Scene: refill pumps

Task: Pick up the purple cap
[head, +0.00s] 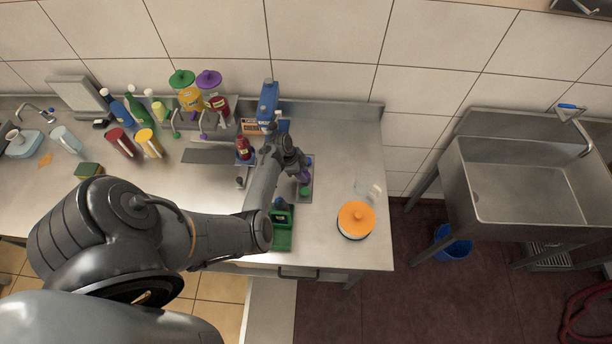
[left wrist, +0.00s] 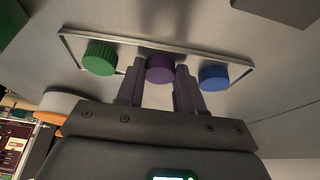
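The purple cap (left wrist: 160,69) sits in a shallow metal tray (left wrist: 119,41), between a green cap (left wrist: 99,58) and a blue cap (left wrist: 214,77). My left gripper (left wrist: 160,75) is over the tray, with one finger on each side of the purple cap. The fingers look open, with no clear grip on the cap. In the head view my left gripper (head: 301,172) reaches down at the tray (head: 308,197), partly hiding the purple cap. The green cap (head: 304,190) shows at the tray's near end. My right gripper is not in view.
Bottles, pumps and a blue dispenser (head: 267,101) line the back. A sink (head: 525,180) is off to the right.

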